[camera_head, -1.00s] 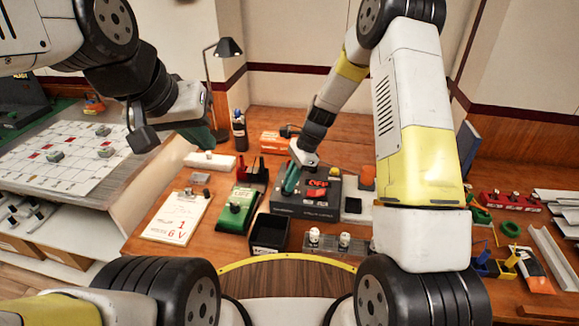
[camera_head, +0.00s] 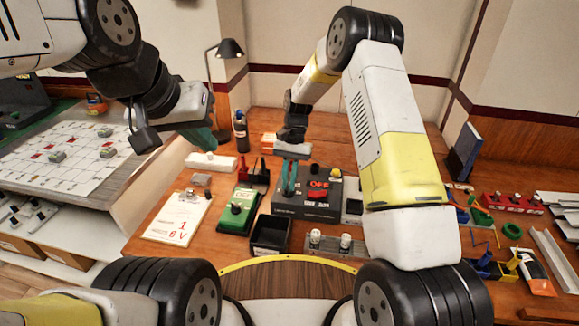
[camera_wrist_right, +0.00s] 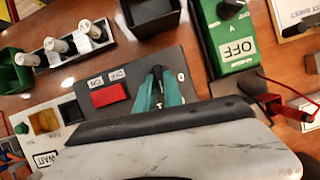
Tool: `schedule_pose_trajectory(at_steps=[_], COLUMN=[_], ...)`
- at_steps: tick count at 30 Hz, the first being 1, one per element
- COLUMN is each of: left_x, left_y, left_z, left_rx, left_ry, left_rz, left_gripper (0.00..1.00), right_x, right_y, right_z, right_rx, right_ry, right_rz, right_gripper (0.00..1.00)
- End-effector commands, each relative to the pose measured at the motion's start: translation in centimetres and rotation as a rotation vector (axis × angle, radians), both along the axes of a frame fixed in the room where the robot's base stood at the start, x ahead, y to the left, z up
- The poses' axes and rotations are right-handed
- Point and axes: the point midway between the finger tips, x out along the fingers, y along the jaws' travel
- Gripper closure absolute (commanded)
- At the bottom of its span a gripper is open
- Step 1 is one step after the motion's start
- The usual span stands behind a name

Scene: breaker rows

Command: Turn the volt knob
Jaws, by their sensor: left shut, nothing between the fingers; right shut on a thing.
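A dark grey box (camera_head: 318,211) with a red OFF sign and a red switch (camera_wrist_right: 108,95) stands mid-table. My right gripper (camera_head: 288,180) points down at its left part. In the right wrist view its teal fingers (camera_wrist_right: 158,90) are shut on a small black knob (camera_wrist_right: 156,72), mostly hidden between them, beside a "0" mark. A green box (camera_head: 238,211) with a black knob (camera_head: 236,208) stands to the left; it shows an OFF label and a "V" in the right wrist view (camera_wrist_right: 225,35). I cannot read which knob is marked volt. My left gripper (camera_head: 203,138) is shut and empty, above the table's left side.
A card reading "1" and "6 V" (camera_head: 179,218) lies left of the green box. A black open bin (camera_head: 270,236) and a rack with white-topped pieces (camera_head: 328,243) stand in front. A lamp (camera_head: 228,48) and a bottle (camera_head: 240,130) are behind. Coloured parts lie right.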

Motion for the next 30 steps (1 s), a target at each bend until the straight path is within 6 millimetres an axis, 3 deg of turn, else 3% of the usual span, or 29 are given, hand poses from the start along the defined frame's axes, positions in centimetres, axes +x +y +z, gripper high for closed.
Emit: schedule_pose_trajectory(at_steps=[15,30], left_x=[0.00,0.00], left_y=[0.00,0.00], left_z=[0.00,0.00], left_rx=[0.000,0.000], left_ry=[0.000,0.000], left_rz=[0.000,0.000], left_gripper=[1.00,1.00], right_x=[0.15,0.12], right_y=[0.46,0.57], right_z=[0.10,0.13], right_rx=[0.000,0.000], right_ry=[-0.004,-0.004], right_rz=[0.410,0.539], right_gripper=[1.00,1.00])
